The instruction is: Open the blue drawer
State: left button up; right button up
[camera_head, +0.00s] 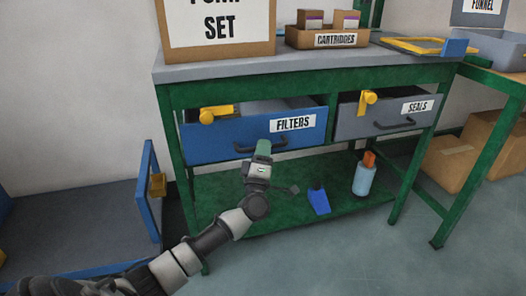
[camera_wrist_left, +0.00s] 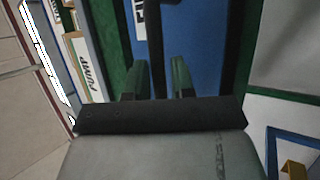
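The blue drawer (camera_head: 225,144), labelled FILTERS, sits under the green bench's top on the left. It stands partly out, with some of its inside showing above the front. Its dark handle (camera_head: 245,149) is on the front face. My left gripper (camera_head: 263,147) is at the handle's right part, fingers toward the drawer. In the left wrist view, the blue front (camera_wrist_left: 205,45) fills the middle. The green fingers (camera_wrist_left: 162,80) are apart, with a dark bar, seemingly the handle (camera_wrist_left: 155,40), between them. Contact cannot be told. My right gripper is not in view.
A grey SEALS drawer (camera_head: 370,124) is to the right, under the same top. Yellow pieces (camera_head: 215,113) show above the blue drawer's front. The lower shelf (camera_head: 225,190) holds a blue item (camera_head: 319,201) and a bottle (camera_head: 364,178). A blue frame (camera_head: 149,190) stands left.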

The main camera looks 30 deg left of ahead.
pick_arm(q)
jog(key=shift+w+a+r, duration=0.1)
jog(key=shift+w+r, duration=0.05)
jog(key=shift+w, duration=0.05)
grip_shut()
jog(key=shift+s, duration=0.1)
